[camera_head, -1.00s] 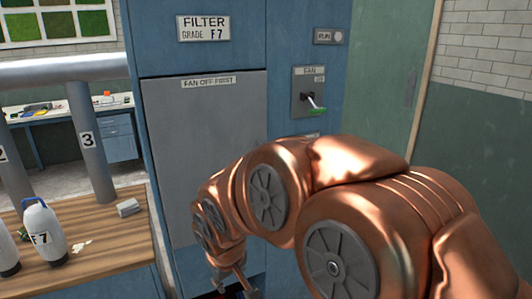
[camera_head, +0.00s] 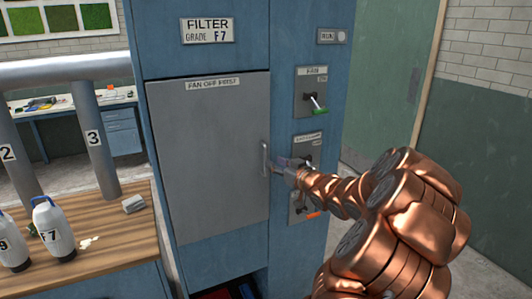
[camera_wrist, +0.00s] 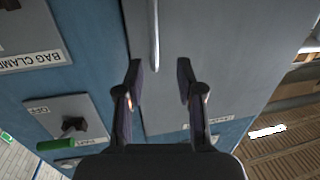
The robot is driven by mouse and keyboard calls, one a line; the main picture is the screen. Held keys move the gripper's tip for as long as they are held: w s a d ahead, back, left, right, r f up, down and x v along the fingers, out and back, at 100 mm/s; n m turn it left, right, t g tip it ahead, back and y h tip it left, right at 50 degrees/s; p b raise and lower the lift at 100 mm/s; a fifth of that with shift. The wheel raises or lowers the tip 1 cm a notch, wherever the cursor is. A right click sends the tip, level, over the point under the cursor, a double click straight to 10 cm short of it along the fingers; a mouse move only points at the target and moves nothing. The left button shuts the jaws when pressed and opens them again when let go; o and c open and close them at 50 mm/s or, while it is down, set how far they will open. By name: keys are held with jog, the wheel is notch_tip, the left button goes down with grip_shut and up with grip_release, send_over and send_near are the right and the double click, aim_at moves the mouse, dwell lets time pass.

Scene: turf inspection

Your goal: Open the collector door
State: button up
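The collector is a blue cabinet (camera_head: 240,60) with a grey door (camera_head: 205,150) labelled "FAN OFF FIRST". The door looks shut. Its vertical bar handle (camera_head: 265,158) is on the door's right edge. My gripper (camera_head: 279,166) is at the handle's lower right in the head view. In the wrist view, my gripper (camera_wrist: 160,75) is open, its two fingers apart. The handle (camera_wrist: 154,35) lies ahead, between the fingertips in the picture; I cannot tell whether they touch it. The fan switch (camera_head: 314,100) has a green-tipped lever pointing down.
Below the fan switch are another switch panel (camera_head: 309,142), partly behind my gripper, and one with an orange-tipped lever (camera_head: 304,207). A wooden bench (camera_head: 110,240) with bottles (camera_head: 53,230) and grey pipes (camera_head: 94,140) stands left of the door. Open floor lies to the right.

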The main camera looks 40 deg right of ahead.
aim_at(266, 154)
jog(key=shift+t, duration=0.3)
jog(key=shift+w+d+r+p, duration=0.1)
jog(key=shift+w+d+p, duration=0.3)
jog(key=shift+w, duration=0.75)
jog(key=shift+w+d+r+p, duration=0.15)
jog(key=shift+w+p, duration=0.3)
jog(key=shift+w, duration=0.65)
jog(key=shift+w+d+f+p, duration=0.1)
jog(key=shift+w+d+p, duration=0.3)
jog(key=shift+w, duration=0.75)
grip_shut()
jog(key=shift+a, duration=0.1)
